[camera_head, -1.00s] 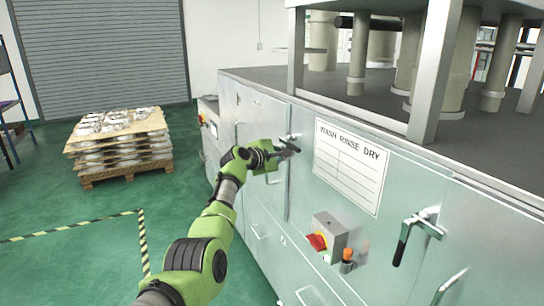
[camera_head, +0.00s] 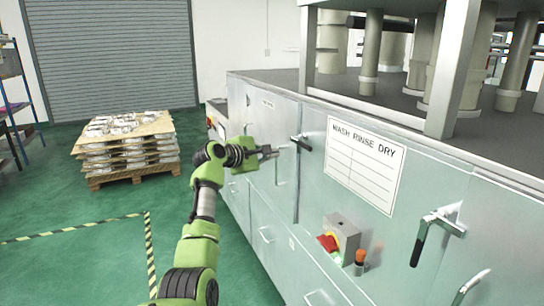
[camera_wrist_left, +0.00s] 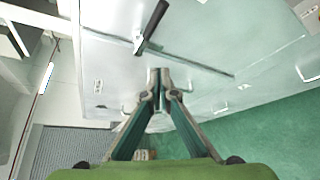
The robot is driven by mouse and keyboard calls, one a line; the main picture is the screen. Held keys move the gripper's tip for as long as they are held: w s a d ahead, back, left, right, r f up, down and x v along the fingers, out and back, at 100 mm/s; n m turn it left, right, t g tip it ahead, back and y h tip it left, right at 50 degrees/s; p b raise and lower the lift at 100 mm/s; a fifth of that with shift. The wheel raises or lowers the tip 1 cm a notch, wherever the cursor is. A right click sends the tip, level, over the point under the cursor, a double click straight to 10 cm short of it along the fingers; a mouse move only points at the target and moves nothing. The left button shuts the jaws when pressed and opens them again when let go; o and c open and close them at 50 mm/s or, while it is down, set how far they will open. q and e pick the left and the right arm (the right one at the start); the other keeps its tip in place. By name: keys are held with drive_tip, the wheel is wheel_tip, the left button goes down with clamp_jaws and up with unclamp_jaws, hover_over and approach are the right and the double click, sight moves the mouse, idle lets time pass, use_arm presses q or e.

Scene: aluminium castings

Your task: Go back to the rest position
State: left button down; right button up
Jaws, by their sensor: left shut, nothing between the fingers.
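My left gripper (camera_head: 274,152) is at the end of the green arm that comes up from the bottom in the head view. It is in front of the washing machine's grey metal cabinet (camera_head: 262,195), left of a black door handle (camera_head: 301,143). In the left wrist view the two fingers (camera_wrist_left: 159,75) are together with nothing between them. The black handle (camera_wrist_left: 152,22) shows beyond the fingertips there, apart from them. My right gripper is in neither view.
A pallet of castings (camera_head: 128,150) stands at the left on green floor (camera_head: 80,235), which is clear around the striped line (camera_head: 149,250).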

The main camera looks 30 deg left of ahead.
use_arm(q)
drive_tip(key=shift+d, duration=0.1)
idle(0.3)
